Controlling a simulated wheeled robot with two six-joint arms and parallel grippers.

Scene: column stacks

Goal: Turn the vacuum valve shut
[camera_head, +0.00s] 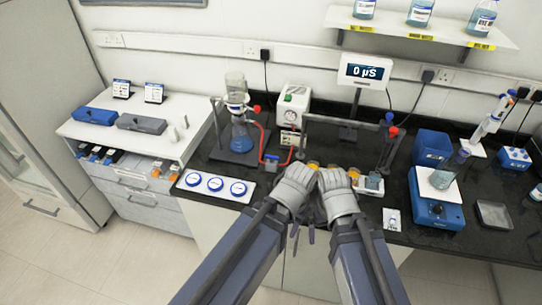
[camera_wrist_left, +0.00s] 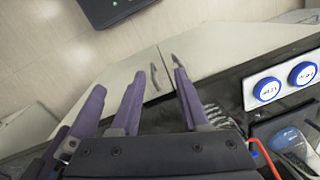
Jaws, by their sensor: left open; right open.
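A flask (camera_head: 242,138) with a glass funnel stands on a dark base at the bench's left. A red tube runs from it past a small blue and red fitting (camera_head: 271,158), perhaps the vacuum valve, toward a white box with a round gauge (camera_head: 291,108). I cannot tell whether the valve is open or shut. In the left wrist view the red tube (camera_wrist_left: 264,156) shows at the lower right. My right gripper (camera_head: 316,226) is open, low before the bench edge. My left gripper (camera_wrist_left: 157,88) is open and empty, with purple fingers. Both are apart from the tube.
A white tray with blue discs (camera_head: 215,185) lies at the front edge. A dark frame (camera_head: 345,123) stands behind my arms, with small amber-topped items below it. A blue stirrer (camera_head: 437,208) with a beaker is to the right. Open floor lies at the left front.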

